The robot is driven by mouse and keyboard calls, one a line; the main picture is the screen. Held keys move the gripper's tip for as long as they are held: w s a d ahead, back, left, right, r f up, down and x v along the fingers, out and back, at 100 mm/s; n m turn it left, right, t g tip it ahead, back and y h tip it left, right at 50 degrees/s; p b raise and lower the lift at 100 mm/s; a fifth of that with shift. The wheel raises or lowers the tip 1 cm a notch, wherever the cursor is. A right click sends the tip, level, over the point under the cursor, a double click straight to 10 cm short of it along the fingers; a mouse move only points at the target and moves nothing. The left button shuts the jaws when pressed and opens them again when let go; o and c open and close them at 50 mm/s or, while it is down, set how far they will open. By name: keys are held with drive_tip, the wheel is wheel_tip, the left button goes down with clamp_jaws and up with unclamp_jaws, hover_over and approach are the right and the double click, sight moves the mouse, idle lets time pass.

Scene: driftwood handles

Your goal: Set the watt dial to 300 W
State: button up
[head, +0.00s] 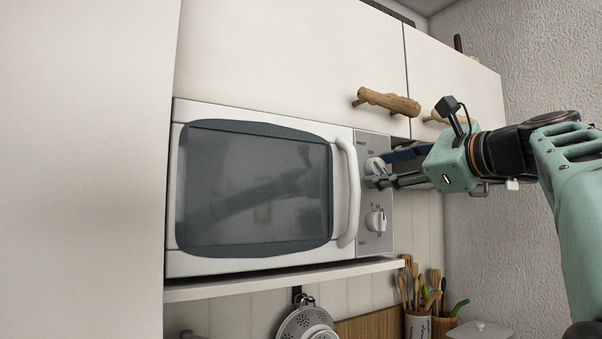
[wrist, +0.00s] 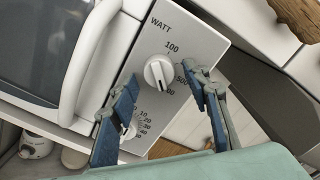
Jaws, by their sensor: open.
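The white microwave (head: 343,265) sits on a shelf under the cupboards. Its watt dial (head: 374,165) is the upper white knob on the grey control panel, partly covered by my gripper in the head view. In the wrist view the watt dial (wrist: 158,71) shows clearly under the word WATT, with 100 above it and 500 at its right; other marks are partly hidden. Its ridge runs roughly up and down; I cannot tell which end points. My gripper (head: 377,170) is open, its fingers in front of the panel. In the wrist view the fingers (wrist: 161,80) stand either side of the dial, apparently not touching it.
A lower timer dial (head: 376,221) is below; in the wrist view my left finger partly covers it (wrist: 129,131). The door handle (head: 350,190) stands out just left of the panel. Cupboard doors with a driftwood handle (head: 388,101) are above. Utensils (head: 420,285) stand below right.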

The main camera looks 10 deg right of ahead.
idle(0.3)
drive_tip(key=c, duration=1.1)
drive_tip(key=shift+c, duration=0.2)
drive_tip(key=shift+n, duration=0.4)
drive_tip(key=n+b, duration=0.1)
drive_tip(key=n, duration=0.2)
drive_tip(key=n+b, duration=0.1)
drive_tip(key=n, duration=0.3)
drive_tip(key=shift+d+r+n, duration=0.1)
drive_tip(key=shift+n, duration=0.2)
drive_tip(key=n, duration=0.3)
drive_tip(key=n+b, duration=0.1)
drive_tip(key=n, duration=0.2)
drive_tip(key=n+b, duration=0.1)
drive_tip(key=n, duration=0.2)
drive_tip(key=shift+r, duration=0.3)
drive_tip(key=shift+n, duration=0.3)
